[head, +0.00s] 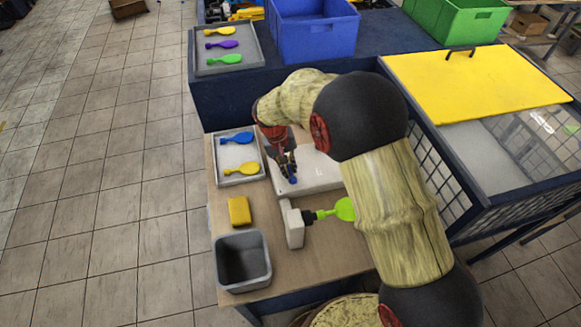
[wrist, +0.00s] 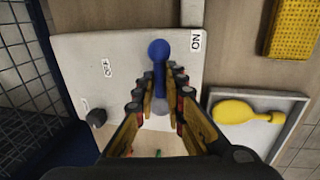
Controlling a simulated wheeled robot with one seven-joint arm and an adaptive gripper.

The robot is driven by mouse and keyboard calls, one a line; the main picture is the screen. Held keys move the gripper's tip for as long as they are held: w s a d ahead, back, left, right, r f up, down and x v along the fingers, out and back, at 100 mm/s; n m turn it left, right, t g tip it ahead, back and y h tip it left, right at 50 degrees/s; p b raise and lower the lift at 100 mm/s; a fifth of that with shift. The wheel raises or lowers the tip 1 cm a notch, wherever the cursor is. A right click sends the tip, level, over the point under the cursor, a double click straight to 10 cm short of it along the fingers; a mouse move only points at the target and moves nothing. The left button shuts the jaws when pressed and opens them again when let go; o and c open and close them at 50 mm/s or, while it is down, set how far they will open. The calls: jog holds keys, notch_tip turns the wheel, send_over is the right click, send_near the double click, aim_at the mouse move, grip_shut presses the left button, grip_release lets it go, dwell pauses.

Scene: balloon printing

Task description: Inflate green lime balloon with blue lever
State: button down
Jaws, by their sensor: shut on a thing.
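The blue lever (wrist: 158,50) shows a round blue knob between my fingertips in the wrist view. In the head view only a bit of its blue (head: 292,180) shows. My gripper (wrist: 161,77) is shut on the lever, and in the head view it is at the white machine panel (head: 318,173). The panel bears an "ON" label (wrist: 196,41) near the knob and another label farther off. The lime green balloon (head: 344,208) sits on the dark nozzle of the white block (head: 294,228), and my arm hides part of its right side.
A tray (head: 220,180) with a blue and a yellow balloon lies left of the panel. A yellow block (head: 239,210) and a grey bin (head: 242,262) stand in front. A second balloon tray (head: 248,62), blue crate (head: 312,35) and green crate (head: 455,22) are behind. A yellow-lidded mesh cage (head: 470,85) bounds the right.

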dwell(0.3)
jog(key=c, duration=1.8)
grip_release()
jog(key=shift+c, duration=0.2)
notch_tip(320, 180, up, 12)
jog(key=a, duration=0.2)
jog(key=shift+s+a, duration=0.2)
jog(key=shift+f, duration=0.15)
